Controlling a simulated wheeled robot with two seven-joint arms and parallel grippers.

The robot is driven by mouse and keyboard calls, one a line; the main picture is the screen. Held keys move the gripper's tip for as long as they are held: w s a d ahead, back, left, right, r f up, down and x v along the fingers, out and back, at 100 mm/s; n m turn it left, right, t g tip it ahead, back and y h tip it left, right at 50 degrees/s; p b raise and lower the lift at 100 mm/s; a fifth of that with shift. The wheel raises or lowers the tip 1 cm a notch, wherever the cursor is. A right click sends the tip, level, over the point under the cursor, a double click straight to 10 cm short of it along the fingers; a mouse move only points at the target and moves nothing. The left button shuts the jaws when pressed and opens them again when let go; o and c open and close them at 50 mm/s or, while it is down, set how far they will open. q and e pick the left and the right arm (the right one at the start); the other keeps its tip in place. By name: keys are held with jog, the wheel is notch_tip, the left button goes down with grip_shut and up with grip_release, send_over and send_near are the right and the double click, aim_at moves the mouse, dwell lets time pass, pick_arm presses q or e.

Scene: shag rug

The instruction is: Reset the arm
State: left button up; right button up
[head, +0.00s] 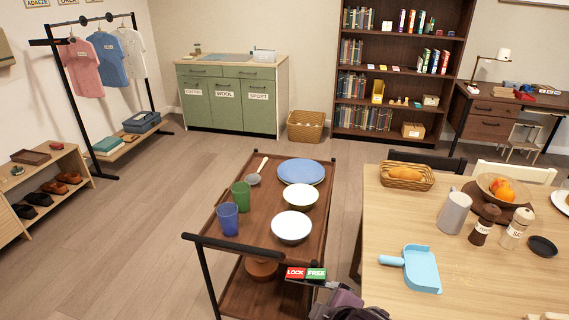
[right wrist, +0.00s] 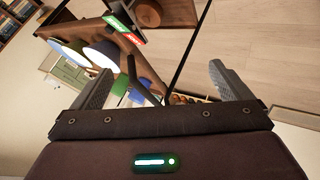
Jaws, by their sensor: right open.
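My right gripper (head: 326,292) shows at the bottom edge of the head view, just by the near right corner of the brown trolley (head: 262,212). In the right wrist view its two grey fingers (right wrist: 158,82) are spread wide apart with nothing held between them. A red and green LOCK/FREE sign (head: 306,273) sits at that trolley corner, directly beyond the gripper; the sign also shows in the right wrist view (right wrist: 124,30). The trolley appears behind the fingers there. I cannot tell whether the gripper touches the trolley. My left gripper is in neither view.
The trolley carries a blue plate (head: 301,171), two bowls, a green cup (head: 241,194), a blue cup (head: 228,219) and a ladle. A wooden table (head: 400,225) with a blue dustpan (head: 421,269) stands close on the right. The floor left of the trolley is clear.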

jog(key=s+d+f+m+g+h, duration=0.3)
jog(key=s+d+f+m+g, duration=0.1)
jog(key=s+d+m, duration=0.75)
notch_tip(320, 180, down, 30)
jog(key=s+g, duration=0.2)
jog(key=s+d+f, duration=0.2)
jog(key=s+f, duration=0.7)
jog(key=s+d+f+n, duration=0.1)
jog(key=s+d+f, duration=0.1)
jog(key=s+f, duration=0.7)
jog(key=shift+s+g, duration=0.4)
jog(key=shift+s, duration=0.4)
